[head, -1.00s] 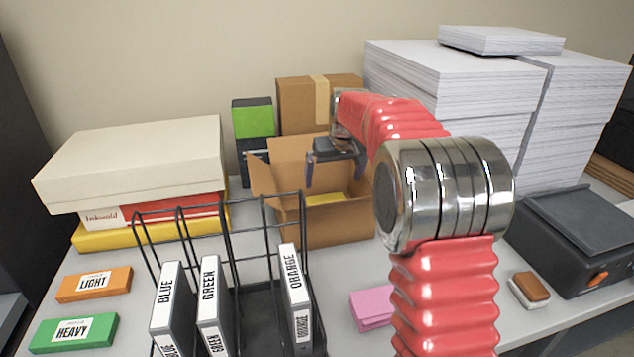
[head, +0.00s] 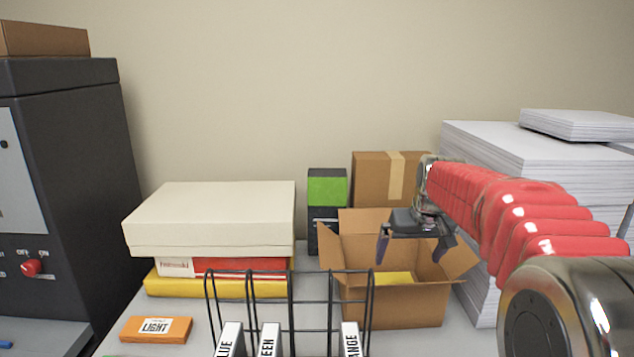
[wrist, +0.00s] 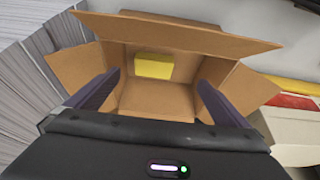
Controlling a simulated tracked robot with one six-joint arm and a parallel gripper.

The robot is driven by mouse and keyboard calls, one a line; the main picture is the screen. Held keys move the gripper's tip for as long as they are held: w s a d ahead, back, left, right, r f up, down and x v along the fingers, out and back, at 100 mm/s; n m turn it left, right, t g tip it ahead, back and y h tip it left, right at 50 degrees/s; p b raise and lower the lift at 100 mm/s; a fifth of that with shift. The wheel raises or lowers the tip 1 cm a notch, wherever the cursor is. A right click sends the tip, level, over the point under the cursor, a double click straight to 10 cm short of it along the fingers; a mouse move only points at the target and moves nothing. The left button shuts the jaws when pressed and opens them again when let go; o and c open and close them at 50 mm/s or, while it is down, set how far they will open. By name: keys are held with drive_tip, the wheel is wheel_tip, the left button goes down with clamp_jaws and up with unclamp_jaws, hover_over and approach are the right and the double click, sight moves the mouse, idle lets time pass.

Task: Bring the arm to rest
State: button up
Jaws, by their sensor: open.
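My gripper (head: 415,246) is open and empty, above the open cardboard box (head: 395,307) on the table. Its two dark fingers point down towards the box's opening. In the wrist view the fingers (wrist: 160,92) are spread apart, with the box's inside showing between them. A yellow item (wrist: 153,65) lies inside the box, apart from the fingers; it also shows in the head view (head: 394,278). My red arm reaches in from the right.
A black wire rack (head: 290,271) with labelled binders stands in front of the box. Stacked boxes (head: 210,215) are to the left, and tall paper stacks (head: 540,155) to the right. A closed carton (head: 372,180) stands behind. A dark cabinet (head: 75,140) with a red knob is at far left.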

drive_tip(key=s+a+r+t, duration=0.1)
drive_tip(key=s+a+r, duration=0.1)
drive_tip(key=s, duration=1)
drive_tip(key=s+a+r, duration=0.2)
drive_tip(key=s, duration=1)
drive_tip(key=s+a+f, duration=0.2)
drive_tip(key=s+f, duration=0.6)
drive_tip(key=s, duration=0.2)
drive_tip(key=shift+s+a+f, duration=0.2)
drive_tip(key=shift+a, duration=0.2)
